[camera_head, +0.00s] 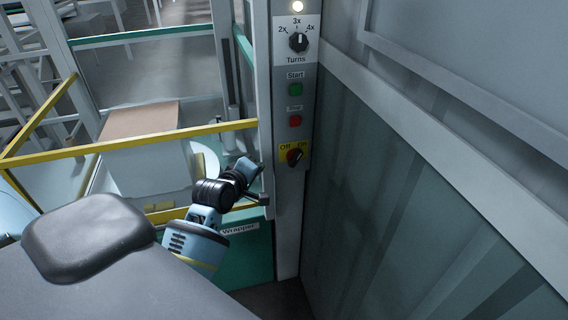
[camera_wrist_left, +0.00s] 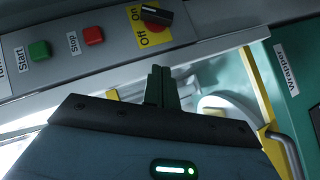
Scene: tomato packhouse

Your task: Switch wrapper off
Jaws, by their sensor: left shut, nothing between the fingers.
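The wrapper's off/on switch (camera_head: 295,156) is a red rotary knob with a black handle on a yellow plate, low on the grey control panel (camera_head: 308,80). Its handle seems to lean to the On side in the head view. It also shows at the top of the left wrist view (camera_wrist_left: 154,18), with "Off" and "On" printed beside it. My left gripper (camera_head: 250,166) is just left of the switch in the head view. In the left wrist view its fingers (camera_wrist_left: 160,72) are shut, empty and below the switch, apart from it. My right gripper is not in view.
Above the switch are a red stop button (camera_head: 295,121), a green start button (camera_head: 295,89) and a turns knob (camera_head: 298,42). A yellow rail (camera_head: 130,143) runs left of the panel. A grey wall (camera_head: 420,200) closes off the right side.

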